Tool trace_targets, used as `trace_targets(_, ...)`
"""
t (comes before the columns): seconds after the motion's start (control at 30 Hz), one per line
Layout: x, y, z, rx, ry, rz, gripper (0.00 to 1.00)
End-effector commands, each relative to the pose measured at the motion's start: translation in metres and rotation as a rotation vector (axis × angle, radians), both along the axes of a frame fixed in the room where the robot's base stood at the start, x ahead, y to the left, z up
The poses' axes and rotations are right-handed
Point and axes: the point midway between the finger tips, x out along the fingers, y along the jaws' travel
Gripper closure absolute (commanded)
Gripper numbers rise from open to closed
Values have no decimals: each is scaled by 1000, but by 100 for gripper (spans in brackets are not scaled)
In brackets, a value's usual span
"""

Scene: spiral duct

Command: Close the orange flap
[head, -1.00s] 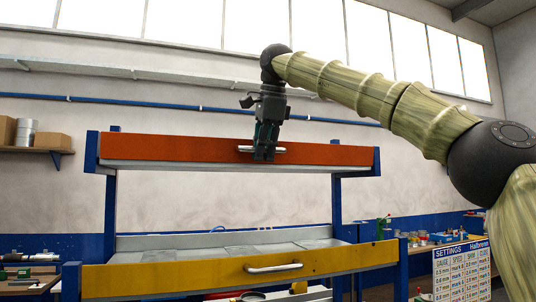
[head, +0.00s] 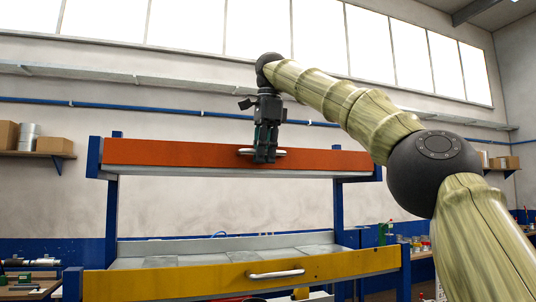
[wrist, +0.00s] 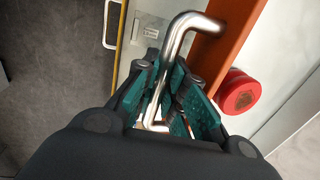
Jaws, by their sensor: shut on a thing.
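The orange flap (head: 200,154) is a long panel across the upper part of a blue-posted frame, with its front face toward me in the head view. Its silver bar handle (head: 246,151) is on the face near the middle. My gripper (head: 265,158) points down and is shut on this handle. In the wrist view the teal-padded fingers (wrist: 172,100) close around the handle (wrist: 185,30), whose bent end sticks out beyond them. The orange edge (wrist: 238,35) shows to the right there. The fingers hide part of the handle.
A yellow panel (head: 200,282) with its own silver handle (head: 276,273) lies below, in front of a grey tray. A red round object (wrist: 238,92) is close beside the fingers in the wrist view. Shelves with boxes (head: 56,145) line the wall. The space between the panels is open.

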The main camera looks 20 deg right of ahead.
Motion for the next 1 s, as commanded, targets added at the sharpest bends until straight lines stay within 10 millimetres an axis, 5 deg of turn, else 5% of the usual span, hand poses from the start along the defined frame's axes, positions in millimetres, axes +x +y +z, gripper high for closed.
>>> trace_targets(0.23, 0, 1, 0, 0, -1, 1, 100)
trace_targets(0.27, 0, 1, 0, 0, -1, 1, 82)
trace_targets(0.3, 0, 1, 0, 0, -1, 1, 78)
trace_targets(0.8, -1, -1, 1, -1, -4, 0, 78)
trace_targets(1.0, -10, -3, 30, -36, -77, 19, 78)
